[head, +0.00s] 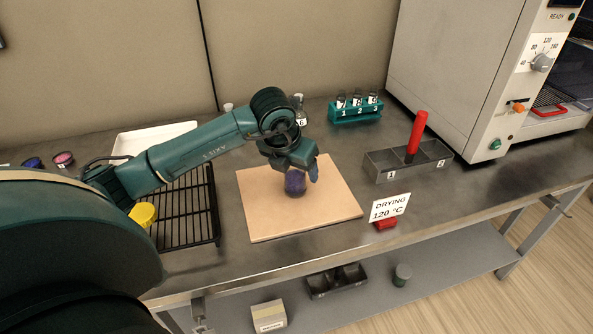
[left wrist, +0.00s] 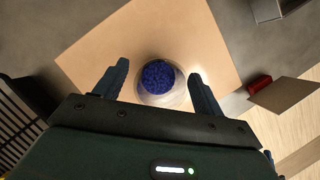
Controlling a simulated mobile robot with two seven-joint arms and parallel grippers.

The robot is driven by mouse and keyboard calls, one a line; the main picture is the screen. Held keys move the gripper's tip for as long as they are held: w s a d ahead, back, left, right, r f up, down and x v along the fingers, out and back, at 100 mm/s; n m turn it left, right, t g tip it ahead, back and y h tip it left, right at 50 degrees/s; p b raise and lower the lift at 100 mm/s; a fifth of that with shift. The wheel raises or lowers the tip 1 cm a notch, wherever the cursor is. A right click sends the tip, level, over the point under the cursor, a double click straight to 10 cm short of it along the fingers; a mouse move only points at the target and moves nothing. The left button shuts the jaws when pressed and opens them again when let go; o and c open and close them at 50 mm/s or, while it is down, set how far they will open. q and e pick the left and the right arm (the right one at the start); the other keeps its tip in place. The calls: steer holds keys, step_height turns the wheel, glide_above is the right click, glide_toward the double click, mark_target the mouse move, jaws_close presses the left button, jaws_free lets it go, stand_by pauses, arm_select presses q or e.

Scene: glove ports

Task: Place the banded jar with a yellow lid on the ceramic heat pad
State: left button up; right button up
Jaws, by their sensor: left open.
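The tan square board (head: 255,218), which looks like the ceramic heat pad, lies flat on the steel bench. A round jar with dark blue contents or top (head: 295,187) stands on it; it also shows in the left wrist view (left wrist: 158,76). My left gripper (head: 296,172) is open, pointing down at this jar, one finger on each side. I cannot tell whether the fingers touch it. A yellow lid (head: 143,213) shows at the black wire rack, partly behind my arm; the jar body below it is mostly hidden. My right gripper is not in view.
The black rack (head: 197,220) stands left of the board, with a white tray (head: 125,143) behind. A teal vial rack (head: 356,114), a divided metal bin (head: 385,171) with a red-handled tool, and a drying sign (head: 390,207) stand right. An oven (head: 460,70) fills the back right.

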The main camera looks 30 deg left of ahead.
arm_select(q)
steer(key=v, duration=1)
